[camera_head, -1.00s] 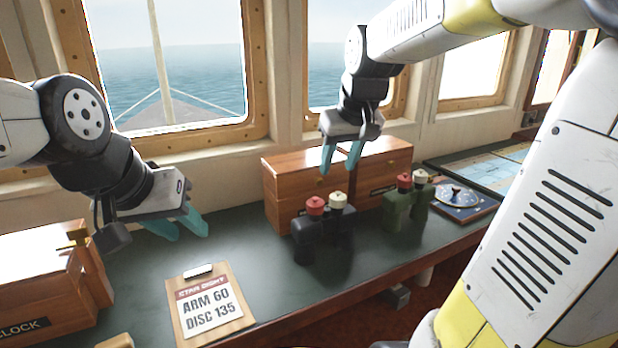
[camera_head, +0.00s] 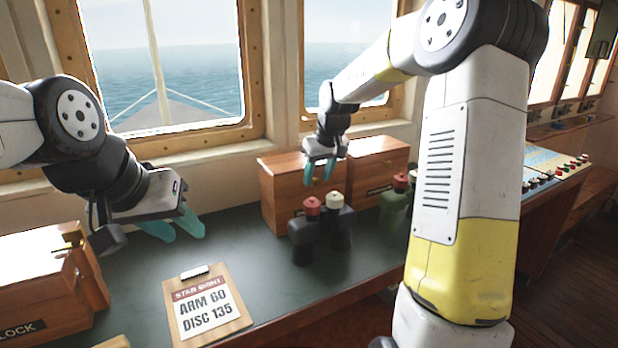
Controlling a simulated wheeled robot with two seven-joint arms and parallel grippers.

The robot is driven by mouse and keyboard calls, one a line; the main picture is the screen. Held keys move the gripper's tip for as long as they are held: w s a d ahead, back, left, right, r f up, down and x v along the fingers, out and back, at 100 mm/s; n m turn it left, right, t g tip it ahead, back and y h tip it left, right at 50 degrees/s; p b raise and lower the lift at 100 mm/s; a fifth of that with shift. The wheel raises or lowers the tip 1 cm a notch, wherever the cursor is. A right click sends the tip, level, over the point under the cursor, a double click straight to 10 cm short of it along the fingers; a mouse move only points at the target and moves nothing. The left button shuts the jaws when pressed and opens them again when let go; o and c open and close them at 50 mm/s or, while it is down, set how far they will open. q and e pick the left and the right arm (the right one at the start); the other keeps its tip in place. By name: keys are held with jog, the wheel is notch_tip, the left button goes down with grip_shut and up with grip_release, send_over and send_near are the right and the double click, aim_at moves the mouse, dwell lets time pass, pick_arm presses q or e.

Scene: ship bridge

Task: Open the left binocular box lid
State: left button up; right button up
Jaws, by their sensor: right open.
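The left binocular box (camera_head: 280,208) is a brown wooden box on the dark green counter below the windows, and its lid looks shut. My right gripper (camera_head: 320,172) is open, with its blue-green fingers pointing down at the front upper part of this box. I cannot tell whether they touch it. The right binocular box (camera_head: 384,160) stands beside it, also closed. My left gripper (camera_head: 175,229) is open and empty above the counter, to the left of the boxes.
Black binoculars (camera_head: 321,233) with a red and a cream cap stand before the left box. Green binoculars (camera_head: 395,206) are partly hidden by my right arm. A clipboard (camera_head: 207,305) lies in front. A wooden clock box (camera_head: 40,285) stands at the left.

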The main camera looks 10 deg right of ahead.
jog(key=shift+w+a+f, duration=0.1)
jog(key=shift+w+f, duration=0.05)
jog(key=shift+f, duration=0.25)
grip_shut()
dwell(1.2)
